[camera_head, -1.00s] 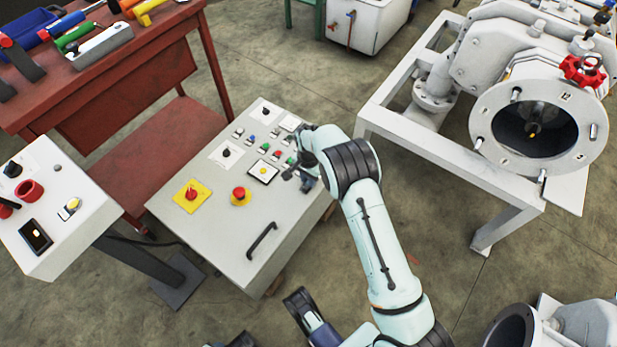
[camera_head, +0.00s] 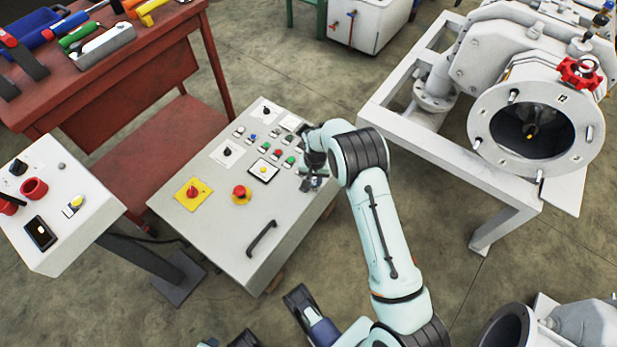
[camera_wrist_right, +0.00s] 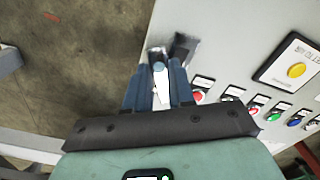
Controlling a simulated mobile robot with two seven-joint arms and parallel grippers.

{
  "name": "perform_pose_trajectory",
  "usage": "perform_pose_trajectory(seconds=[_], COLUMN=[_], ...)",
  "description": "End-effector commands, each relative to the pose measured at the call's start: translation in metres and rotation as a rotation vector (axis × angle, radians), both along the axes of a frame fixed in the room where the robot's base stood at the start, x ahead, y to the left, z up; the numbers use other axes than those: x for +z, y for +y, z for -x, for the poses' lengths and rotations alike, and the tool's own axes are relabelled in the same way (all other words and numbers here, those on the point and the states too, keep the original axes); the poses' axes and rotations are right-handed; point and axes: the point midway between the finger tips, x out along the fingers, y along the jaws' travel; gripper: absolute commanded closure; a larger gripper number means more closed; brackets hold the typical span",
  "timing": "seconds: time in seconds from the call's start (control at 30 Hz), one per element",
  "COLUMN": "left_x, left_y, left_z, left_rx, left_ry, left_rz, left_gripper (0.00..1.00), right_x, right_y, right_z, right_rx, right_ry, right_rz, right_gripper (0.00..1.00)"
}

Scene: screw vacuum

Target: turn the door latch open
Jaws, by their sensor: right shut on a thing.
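The door latch (camera_wrist_right: 157,60) is a small metal piece at the edge of the grey control cabinet (camera_head: 215,235). In the wrist view it sits at the tips of my right gripper (camera_wrist_right: 160,78), whose two blue fingers are shut on it. A pale lever-like part shows between the fingers. In the head view my right gripper (camera_head: 312,178) is at the cabinet's right edge, beside the buttons, and my own wrist hides part of the latch.
Several buttons and knobs, with a red emergency stop (camera_head: 240,192), cover the cabinet's top panel. A black handle (camera_head: 262,239) is near its front. A smaller control box (camera_head: 55,205) stands left, a red workbench (camera_head: 110,75) behind, and a white machine frame (camera_head: 440,150) right.

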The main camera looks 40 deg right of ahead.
Motion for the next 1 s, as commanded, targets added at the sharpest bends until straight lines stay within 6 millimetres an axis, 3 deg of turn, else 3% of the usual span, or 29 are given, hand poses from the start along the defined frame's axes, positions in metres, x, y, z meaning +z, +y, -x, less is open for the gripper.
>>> perform_pose_trajectory(seconds=[1.0], left_x=[-0.009], left_y=[0.002], left_z=[0.006], left_rx=[0.003], left_ry=[0.022], left_rz=[-0.001], left_gripper=[0.57], right_x=[0.000], right_y=[-0.036], right_z=[0.015], right_rx=[0.913], right_ry=[-0.001], right_rz=[-0.001], right_gripper=[1.00])
